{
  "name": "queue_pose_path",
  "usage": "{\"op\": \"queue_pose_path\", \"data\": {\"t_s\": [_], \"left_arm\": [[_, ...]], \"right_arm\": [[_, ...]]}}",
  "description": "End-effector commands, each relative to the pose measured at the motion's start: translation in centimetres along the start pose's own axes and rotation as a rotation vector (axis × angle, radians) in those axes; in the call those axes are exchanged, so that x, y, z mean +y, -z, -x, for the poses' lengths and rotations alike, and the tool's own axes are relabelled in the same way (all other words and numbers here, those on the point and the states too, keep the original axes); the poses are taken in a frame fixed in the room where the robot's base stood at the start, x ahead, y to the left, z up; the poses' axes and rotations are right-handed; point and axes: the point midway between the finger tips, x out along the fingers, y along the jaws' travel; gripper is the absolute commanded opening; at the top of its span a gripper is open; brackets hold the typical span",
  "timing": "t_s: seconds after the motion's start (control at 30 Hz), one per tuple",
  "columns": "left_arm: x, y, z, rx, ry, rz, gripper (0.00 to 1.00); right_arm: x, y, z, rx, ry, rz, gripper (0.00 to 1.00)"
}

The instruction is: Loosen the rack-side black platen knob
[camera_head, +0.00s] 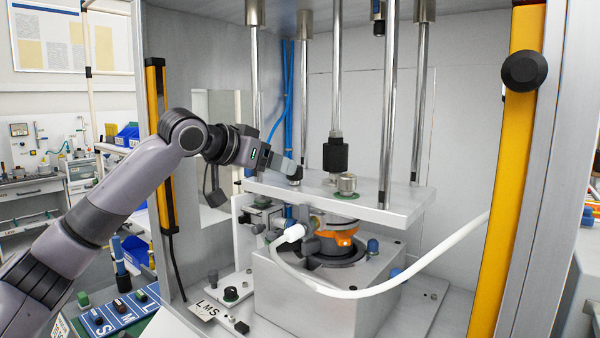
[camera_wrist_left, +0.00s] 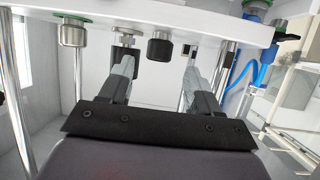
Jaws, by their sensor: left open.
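The rack-side black platen knob (camera_head: 295,181) is a small dark knob on the silver platen (camera_head: 385,206), at its left part. My left gripper (camera_head: 291,168) reaches in from the left over the platen, with its fingers close to this knob and partly covering it. In the left wrist view, which looks upside down, the black knob (camera_wrist_left: 160,46) lies between the two fingers of my left gripper (camera_wrist_left: 160,72), with space on each side. The gripper is open and empty. I cannot tell whether a finger touches the knob. My right gripper is not in view.
A silver knob with a green base (camera_head: 347,184) and a black rod coupling (camera_head: 335,152) stand on the platen. Chrome columns (camera_head: 390,110) rise through it. A white hose (camera_head: 400,277) curves in front. Yellow posts (camera_head: 510,180) flank the press opening.

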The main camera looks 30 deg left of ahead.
Motion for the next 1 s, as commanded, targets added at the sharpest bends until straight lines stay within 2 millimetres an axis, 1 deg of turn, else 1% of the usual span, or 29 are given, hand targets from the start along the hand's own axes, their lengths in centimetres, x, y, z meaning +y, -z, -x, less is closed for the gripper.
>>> {"op": "queue_pose_path", "data": {"t_s": [0.07, 0.17, 0.43, 0.6, 0.73, 0.93, 0.97, 1.0], "left_arm": [[-0.1, -0.2, 0.1, -0.004, -0.007, 0.002, 0.62], [0.0, -0.1, -0.7, -0.005, -0.013, 0.004, 0.62], [0.1, -0.1, -4.8, -0.006, -0.012, 0.005, 0.62], [0.1, -0.1, -6.4, -0.004, -0.01, 0.004, 0.62], [0.1, -0.2, -6.9, -0.004, -0.01, 0.003, 0.62], [0.1, -0.2, -7.0, -0.004, -0.01, 0.003, 0.62], [0.1, -0.2, -7.0, -0.004, -0.01, 0.003, 0.59], [0.1, -0.2, -7.0, -0.004, -0.01, 0.003, 0.46]], "right_arm": [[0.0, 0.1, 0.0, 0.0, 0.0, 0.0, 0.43], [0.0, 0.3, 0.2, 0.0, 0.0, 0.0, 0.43], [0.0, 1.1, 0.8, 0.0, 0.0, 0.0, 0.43], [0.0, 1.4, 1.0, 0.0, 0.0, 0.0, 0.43], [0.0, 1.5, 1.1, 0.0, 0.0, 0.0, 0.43], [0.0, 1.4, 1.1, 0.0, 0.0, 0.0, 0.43], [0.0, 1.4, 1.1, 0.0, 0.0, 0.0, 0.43], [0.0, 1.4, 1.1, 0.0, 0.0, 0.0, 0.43]]}}
